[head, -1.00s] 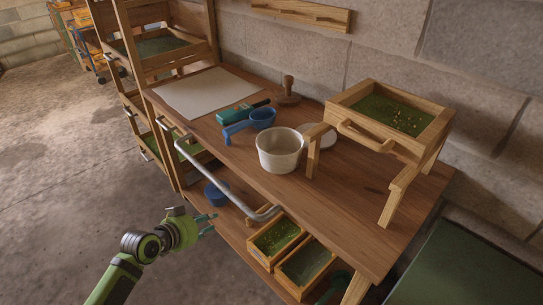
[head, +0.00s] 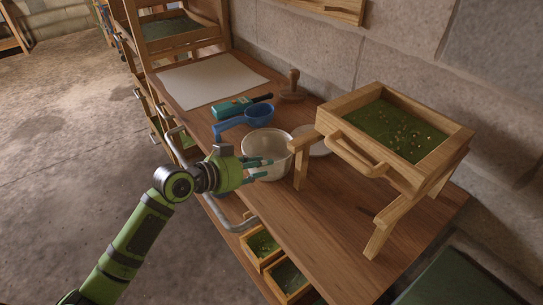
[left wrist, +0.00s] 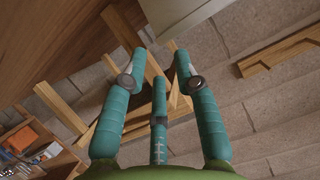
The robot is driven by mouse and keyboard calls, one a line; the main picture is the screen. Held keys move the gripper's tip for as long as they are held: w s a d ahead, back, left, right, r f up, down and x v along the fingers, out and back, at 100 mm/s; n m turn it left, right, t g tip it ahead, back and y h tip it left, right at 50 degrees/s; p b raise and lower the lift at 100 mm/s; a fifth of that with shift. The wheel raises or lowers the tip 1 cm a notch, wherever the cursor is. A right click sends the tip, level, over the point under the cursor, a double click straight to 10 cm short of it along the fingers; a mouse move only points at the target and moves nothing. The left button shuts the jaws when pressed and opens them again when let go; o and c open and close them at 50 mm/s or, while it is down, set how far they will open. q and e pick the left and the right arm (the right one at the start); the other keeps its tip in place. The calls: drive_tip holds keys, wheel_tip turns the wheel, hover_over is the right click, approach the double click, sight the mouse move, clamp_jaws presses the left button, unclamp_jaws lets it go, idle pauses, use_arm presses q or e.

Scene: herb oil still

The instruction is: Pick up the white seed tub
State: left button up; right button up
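The white seed tub (head: 265,142) stands upright on the wooden bench, beside the legs of a wooden tray stand. My left gripper (head: 272,167) is at the tub's near left side in the head view, its teal fingers overlapping the tub's lower front. The fingers are spread with nothing between them in the left wrist view (left wrist: 161,62). I cannot tell whether they touch the tub. A pale surface shows at the top of the left wrist view, but I cannot tell what it is. My right gripper is not in view.
A blue scoop (head: 257,115), a teal tool (head: 232,107) and a wooden stamp (head: 292,88) lie behind the tub. A white disc (head: 315,142) is partly behind the stand (head: 345,165). A metal rail (head: 225,219) runs along the bench's front. The bench front right is clear.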

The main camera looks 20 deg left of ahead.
sight(282, 161)
use_arm(q)
drive_tip(key=shift+x, duration=1.2)
drive_tip(key=shift+w+d+f, duration=0.25)
drive_tip(key=shift+w+d, duration=0.1)
drive_tip(key=shift+w, duration=0.15)
drive_tip(key=x, duration=0.3)
drive_tip(key=shift+w+d+f, duration=0.1)
drive_tip(key=shift+w+d, duration=0.05)
drive_tip(key=shift+w+d+f, duration=0.2)
drive_tip(key=shift+w, duration=0.1)
drive_tip(key=shift+w+d, duration=0.1)
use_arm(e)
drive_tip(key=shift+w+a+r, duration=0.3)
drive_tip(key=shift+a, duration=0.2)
use_arm(q)
drive_tip(key=c, duration=0.6)
clamp_jaws()
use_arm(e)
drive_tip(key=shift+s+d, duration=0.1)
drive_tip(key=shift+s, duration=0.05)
